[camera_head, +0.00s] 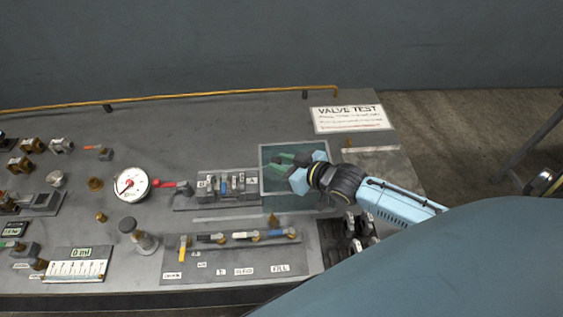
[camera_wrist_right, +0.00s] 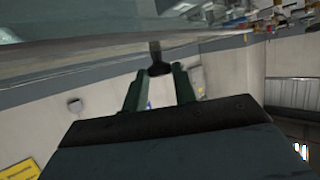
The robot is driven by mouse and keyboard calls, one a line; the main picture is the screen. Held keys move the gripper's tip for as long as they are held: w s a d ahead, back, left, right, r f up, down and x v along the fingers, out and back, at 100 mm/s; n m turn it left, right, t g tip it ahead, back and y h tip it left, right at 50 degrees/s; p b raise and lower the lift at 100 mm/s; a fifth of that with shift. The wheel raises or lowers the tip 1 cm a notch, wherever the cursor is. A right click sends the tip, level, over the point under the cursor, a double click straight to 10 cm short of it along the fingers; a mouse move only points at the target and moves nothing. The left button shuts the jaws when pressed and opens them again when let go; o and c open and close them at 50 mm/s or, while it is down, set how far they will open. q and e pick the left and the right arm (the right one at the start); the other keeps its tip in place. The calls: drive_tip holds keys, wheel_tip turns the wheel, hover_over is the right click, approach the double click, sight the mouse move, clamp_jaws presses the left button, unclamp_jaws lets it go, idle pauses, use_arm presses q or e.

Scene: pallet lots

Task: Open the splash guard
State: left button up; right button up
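The splash guard (camera_head: 268,186) is a clear, teal-tinted panel with a pale frame on the right half of the bench. My right gripper (camera_head: 283,160) overlaps its upper part in the head view, its green fingers pointing left. In the right wrist view, the two fingers of my right gripper (camera_wrist_right: 158,72) stand apart. A small dark knob (camera_wrist_right: 158,58) on a short stem shows at the gap between the fingertips, below a flat greyish edge (camera_wrist_right: 95,55). I cannot tell whether the fingers touch the knob. My left gripper is not in view.
A valve block (camera_head: 228,186) and a pressure gauge (camera_head: 131,185) stand left of the guard. A row of coloured levers (camera_head: 245,236) lies in front. A VALVE TEST sign (camera_head: 350,118) lies behind right. A brass rail (camera_head: 190,95) runs along the back edge.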

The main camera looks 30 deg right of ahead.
drive_tip(key=o, duration=0.4)
drive_tip(key=v, duration=1.3)
drive_tip(key=shift+s+d+r, duration=0.1)
drive_tip(key=shift+s, duration=0.05)
idle(0.3)
